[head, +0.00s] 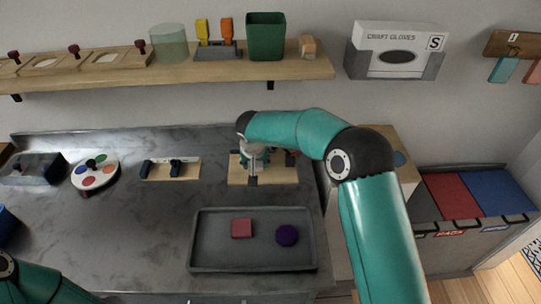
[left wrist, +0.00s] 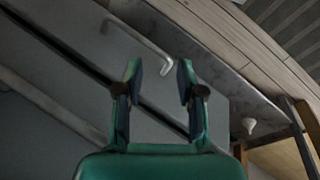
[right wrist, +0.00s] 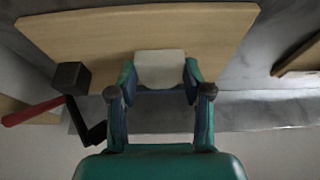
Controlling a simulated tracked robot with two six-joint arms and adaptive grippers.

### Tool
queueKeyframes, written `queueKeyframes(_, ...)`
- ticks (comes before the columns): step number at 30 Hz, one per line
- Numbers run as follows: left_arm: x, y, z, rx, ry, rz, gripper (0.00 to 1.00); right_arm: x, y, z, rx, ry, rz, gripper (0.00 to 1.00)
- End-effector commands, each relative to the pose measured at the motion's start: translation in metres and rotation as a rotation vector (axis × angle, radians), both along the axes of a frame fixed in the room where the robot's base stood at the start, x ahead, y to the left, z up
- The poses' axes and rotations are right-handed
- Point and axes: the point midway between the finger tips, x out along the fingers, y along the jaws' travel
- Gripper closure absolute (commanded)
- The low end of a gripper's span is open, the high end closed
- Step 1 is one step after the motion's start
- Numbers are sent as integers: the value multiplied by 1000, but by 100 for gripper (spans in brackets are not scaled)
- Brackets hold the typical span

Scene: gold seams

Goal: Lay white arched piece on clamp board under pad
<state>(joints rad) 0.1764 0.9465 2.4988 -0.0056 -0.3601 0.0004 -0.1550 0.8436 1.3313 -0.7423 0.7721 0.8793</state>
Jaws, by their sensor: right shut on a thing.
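My right gripper (head: 253,165) is over the clamp board (head: 284,175) at the back of the counter. In the right wrist view my right gripper (right wrist: 160,83) is shut on the white arched piece (right wrist: 160,66), a pale block between the fingers. The clamp board (right wrist: 200,28) lies behind the piece in that view; I cannot tell whether they touch. A black clamp block (right wrist: 70,77) with a bent black bar stands left of the piece. I cannot clearly make out the pad. My left gripper (left wrist: 160,80) is open and empty, away from the board.
A grey tray (head: 205,250) in front of the board holds a red square and a purple disc. Left of the board are another small wooden board (head: 170,175), a paint palette (head: 95,170) and a dark box (head: 35,168). A shelf (head: 230,75) runs above. The counter's middle is clear.

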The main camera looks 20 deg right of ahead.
Motion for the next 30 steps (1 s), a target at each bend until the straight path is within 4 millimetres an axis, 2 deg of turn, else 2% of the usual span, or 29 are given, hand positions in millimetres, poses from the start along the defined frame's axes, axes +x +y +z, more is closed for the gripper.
queueKeyframes(5,0,0,10,0,0,0,62,1,-12,2,0,1,5,88)
queueKeyframes(10,0,0,24,0,0,0,62,4,-32,3,0,1,12,88)
queueKeyframes(13,0,0,26,0,0,0,62,4,-29,-5,-1,1,19,88)
queueKeyframes(22,0,0,21,0,0,0,62,5,-27,-10,0,0,19,88)
queueKeyframes(23,0,0,22,0,0,0,62,5,-27,-9,0,1,19,47)
queueKeyframes(27,0,0,23,0,0,0,62,5,-27,-8,0,1,20,26)
queueKeyframes(30,0,0,23,0,0,0,62,5,-27,-8,0,1,20,26)
